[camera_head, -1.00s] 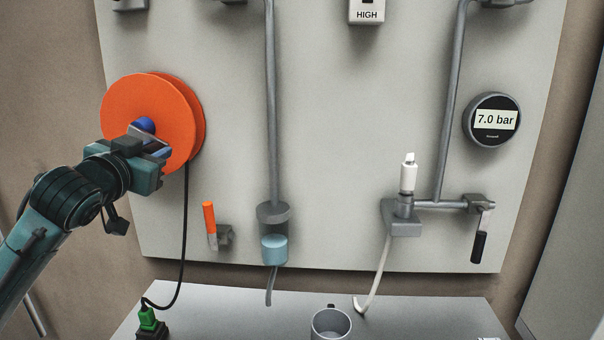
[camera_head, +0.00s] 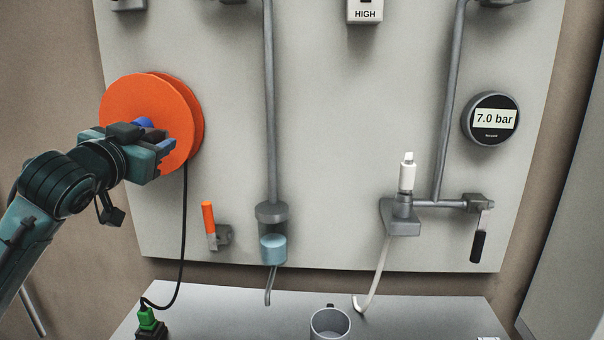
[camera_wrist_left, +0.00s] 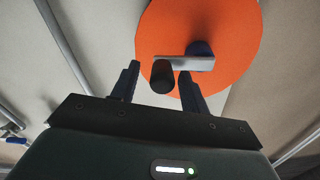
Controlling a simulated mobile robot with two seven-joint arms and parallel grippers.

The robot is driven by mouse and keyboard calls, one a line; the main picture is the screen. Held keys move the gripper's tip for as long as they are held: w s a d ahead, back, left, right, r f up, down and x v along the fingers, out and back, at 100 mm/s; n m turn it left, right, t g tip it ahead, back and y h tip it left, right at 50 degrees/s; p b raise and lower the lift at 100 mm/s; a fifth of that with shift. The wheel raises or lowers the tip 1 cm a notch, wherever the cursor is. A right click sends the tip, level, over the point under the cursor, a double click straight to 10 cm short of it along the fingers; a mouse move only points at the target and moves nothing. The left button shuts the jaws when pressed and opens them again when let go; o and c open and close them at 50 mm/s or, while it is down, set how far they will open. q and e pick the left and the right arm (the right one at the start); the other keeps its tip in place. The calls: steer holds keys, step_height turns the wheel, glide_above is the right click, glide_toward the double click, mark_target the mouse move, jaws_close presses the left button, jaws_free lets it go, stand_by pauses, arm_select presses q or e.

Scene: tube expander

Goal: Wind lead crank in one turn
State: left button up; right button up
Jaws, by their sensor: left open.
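The orange reel (camera_head: 135,95) is mounted at the left of the grey wall panel. My left gripper (camera_head: 166,142) is in front of it and hides most of the crank in the head view. In the left wrist view the orange reel (camera_wrist_left: 225,30) carries a pale metal crank arm (camera_wrist_left: 190,63) with a dark hub (camera_wrist_left: 199,48) and a black handle knob (camera_wrist_left: 162,76). The knob appears between the open fingers of my left gripper (camera_wrist_left: 160,70); I see no clear contact. The black lead (camera_head: 184,230) hangs from the reel to a green plug (camera_head: 147,318). My right gripper is not in view.
An orange-handled lever (camera_head: 208,218), a pipe with a light blue cup (camera_head: 273,248), and a valve with a black handle (camera_head: 478,246) are on the panel. A gauge (camera_head: 491,118) reads 7.0 bar. A grey mug (camera_head: 330,323) stands on the shelf (camera_head: 230,300) below.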

arm_select(q)
steer(key=s, duration=0.5)
steer(key=shift+s+a, duration=0.25)
steer(key=shift+s, duration=0.15)
steer(key=s+d+f+g+h, duration=0.1)
steer(key=d+f+g, duration=0.15)
steer(key=f, duration=1.45)
steer(key=s+d+f+g+h, duration=0.15)
steer(key=d+f, duration=0.25)
steer(key=f, duration=1.2)
steer(key=s+d+f+n+g, duration=0.1)
steer(key=s+d+f+g, duration=0.1)
steer(key=s+f, duration=0.9)
steer(key=s+d+f+g+y, duration=0.1)
steer(key=s+d+f+g, duration=0.1)
steer(key=s+f, duration=0.8)
steer(key=shift+s+f+n, duration=0.35)
steer(key=shift+f+n, duration=0.05)
steer(key=shift+f, duration=0.2)
steer(key=shift+d, duration=0.1)
